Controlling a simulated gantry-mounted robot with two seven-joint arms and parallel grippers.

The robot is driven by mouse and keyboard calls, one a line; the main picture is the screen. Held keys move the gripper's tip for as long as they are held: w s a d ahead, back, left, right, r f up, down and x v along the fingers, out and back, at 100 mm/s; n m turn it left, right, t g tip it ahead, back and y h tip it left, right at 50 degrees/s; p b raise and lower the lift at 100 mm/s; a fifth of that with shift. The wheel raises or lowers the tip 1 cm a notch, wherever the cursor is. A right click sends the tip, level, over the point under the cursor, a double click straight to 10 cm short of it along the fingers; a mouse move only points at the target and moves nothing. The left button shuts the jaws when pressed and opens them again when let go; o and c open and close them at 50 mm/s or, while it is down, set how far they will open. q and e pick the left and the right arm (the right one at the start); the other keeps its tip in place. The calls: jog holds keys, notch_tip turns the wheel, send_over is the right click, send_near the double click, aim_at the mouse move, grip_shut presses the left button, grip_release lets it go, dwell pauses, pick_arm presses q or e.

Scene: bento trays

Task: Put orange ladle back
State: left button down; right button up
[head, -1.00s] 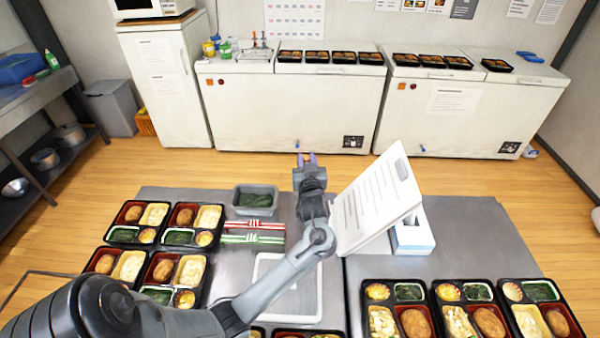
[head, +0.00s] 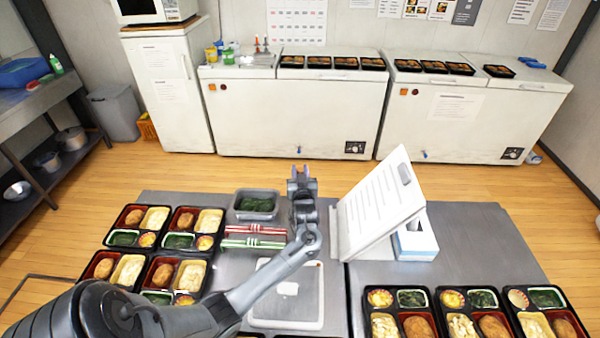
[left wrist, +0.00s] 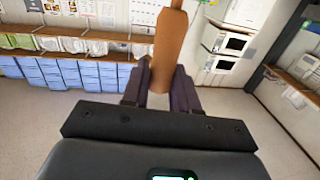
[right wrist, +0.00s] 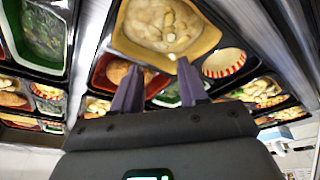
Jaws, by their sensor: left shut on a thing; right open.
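The orange ladle (left wrist: 169,42) shows in the left wrist view as an orange-brown, flat handle-like piece between my left fingers. My left gripper (left wrist: 161,75) is shut on it, raised up in front of the room. In the head view my left gripper (head: 301,172) is over the far part of the table, beside the clipboard; I cannot make out the ladle there. My right gripper (right wrist: 158,74) is open and empty in the right wrist view, close to bento trays (right wrist: 98,80) with croquettes, pale salad and greens. It is not in the head view.
A grey tub of greens (head: 240,213) and red and green striped packs (head: 255,231) lie left of my left gripper. A leaning clipboard (head: 375,207) and white box (head: 418,240) stand right. Filled bento trays (head: 128,231) line both sides. A white board (head: 265,312) lies in front.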

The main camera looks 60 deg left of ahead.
pick_arm(q)
jog(key=shift+f, duration=0.2)
pick_arm(e)
jog(key=shift+f, duration=0.1)
pick_arm(q)
jog(key=c, duration=0.9)
grip_release()
jog(key=shift+o, duration=0.2)
jog(key=shift+r, duration=0.2)
jog(key=shift+d, duration=0.1)
jog(key=v, duration=1.1)
jog(key=shift+s+d+p, duration=0.2)
jog(key=shift+d+p, duration=0.15)
pick_arm(e)
jog(key=shift+r, duration=0.5)
jog(key=shift+a, duration=0.1)
